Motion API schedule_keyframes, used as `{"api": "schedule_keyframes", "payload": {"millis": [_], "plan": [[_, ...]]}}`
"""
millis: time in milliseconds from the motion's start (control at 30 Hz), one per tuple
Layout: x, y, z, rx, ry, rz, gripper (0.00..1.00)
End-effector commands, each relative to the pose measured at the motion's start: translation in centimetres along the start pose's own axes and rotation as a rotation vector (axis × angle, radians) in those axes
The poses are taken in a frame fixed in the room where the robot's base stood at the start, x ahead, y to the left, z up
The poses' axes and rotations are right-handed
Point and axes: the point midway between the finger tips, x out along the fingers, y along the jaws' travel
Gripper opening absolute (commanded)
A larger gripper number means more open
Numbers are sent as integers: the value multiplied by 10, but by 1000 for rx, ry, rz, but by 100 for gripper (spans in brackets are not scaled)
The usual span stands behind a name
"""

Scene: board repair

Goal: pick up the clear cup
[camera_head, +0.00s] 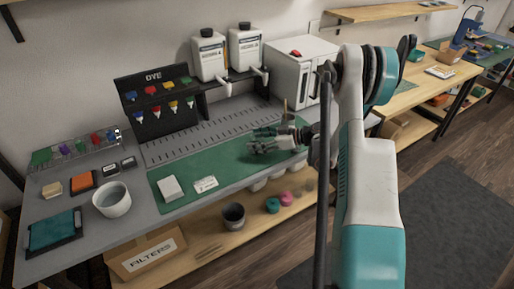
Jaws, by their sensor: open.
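My gripper (256,140) is open over the green mat (225,165), with its fingers pointing left. I see nothing held in it. No clear cup can be made out with certainty. A small pale cup-like thing (288,118) with a thin stick rising from it shows just behind my gripper, partly hidden, and I cannot tell if it is clear. A larger pale round pot (112,199) stands at the left of the bench, well apart from my gripper.
A white block (171,188) and a label card (205,184) lie on the mat's left part. A dye rack (158,103), two white jugs (209,55) and a white machine (300,68) stand behind. A lower shelf holds a dark pot (233,216). The mat's middle is clear.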

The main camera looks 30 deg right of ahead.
Motion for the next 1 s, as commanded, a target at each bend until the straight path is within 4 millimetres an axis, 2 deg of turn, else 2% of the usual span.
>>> {"api": "schedule_keyframes", "payload": {"millis": [167,300,367,400,1000], "plan": [[0,0,-1,0,0,1,68],[0,0,-1,0,0,1,36],[0,0,-1,0,0,1,22],[0,0,-1,0,0,1,19],[-2,0,-5,0,0,1,18]]}}
